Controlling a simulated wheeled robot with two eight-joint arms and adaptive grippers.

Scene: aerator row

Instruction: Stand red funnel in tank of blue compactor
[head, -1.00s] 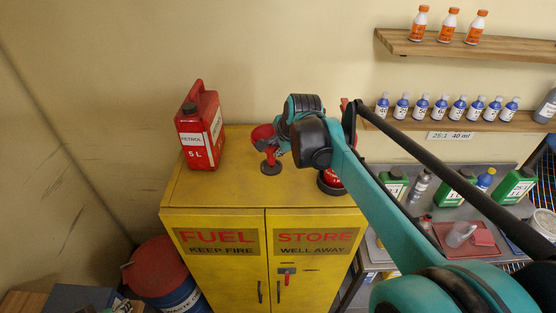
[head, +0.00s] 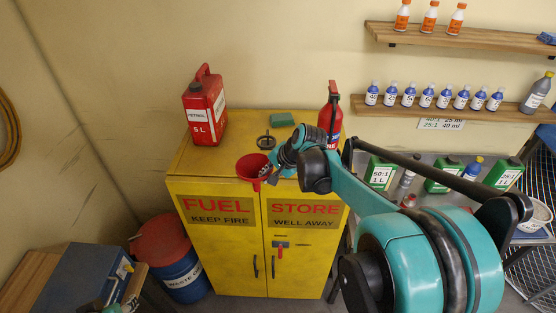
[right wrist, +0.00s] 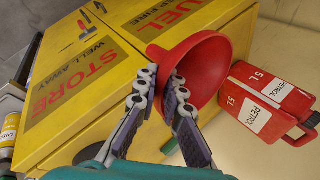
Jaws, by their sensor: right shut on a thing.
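The red funnel (head: 251,168) is held in front of the top front edge of the yellow fuel cabinet (head: 190,168). My right gripper (head: 272,172) is shut on it. In the right wrist view the funnel (right wrist: 208,62) shows its wide mouth beyond the two fingers (right wrist: 164,82). Its lower part is partly hidden by the fingers. A small dark round stand (head: 266,142) is empty on the cabinet top, behind the funnel. I cannot make out a blue compactor or its tank for sure.
A red petrol can (head: 204,110) stands at the cabinet's back left. A waste drum (head: 178,272) and a blue-grey box (head: 80,275) are lower left. Shelves of bottles are at right.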

